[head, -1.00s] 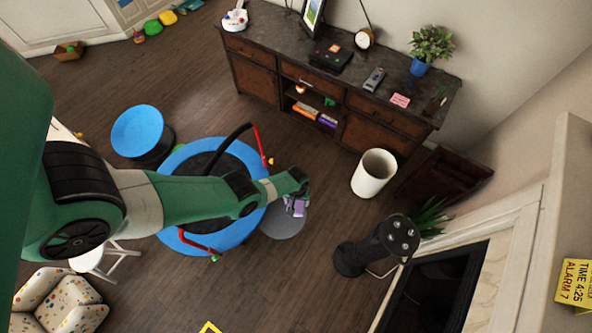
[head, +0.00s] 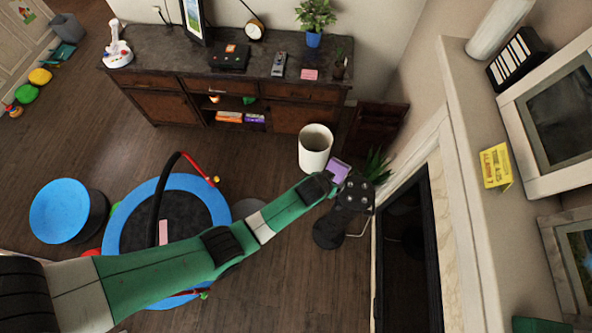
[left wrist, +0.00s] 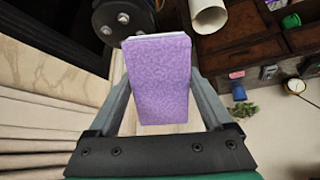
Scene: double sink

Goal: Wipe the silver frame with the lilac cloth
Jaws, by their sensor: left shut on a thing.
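My left gripper (head: 329,182) is shut on the lilac cloth (head: 339,169), a folded block that fills the gap between the fingers in the left wrist view (left wrist: 160,78). It is in the air, in front of the black fire-tool stand in the head view. Two pale frames are at the right: an upper frame (head: 522,120) with a dark picture and a lower frame (head: 556,262), cut off by the picture edge. I cannot tell which is the silver one. The cloth is well apart from both. My right gripper is not in view.
A pale mantel (head: 452,100) carries a yellow sign (head: 494,168) and a black striped box (head: 518,57). The fire-tool stand (head: 329,232) and white bin (head: 315,148) are near the cloth. A dark sideboard (head: 180,62) lines the back wall. Open floor lies at lower middle.

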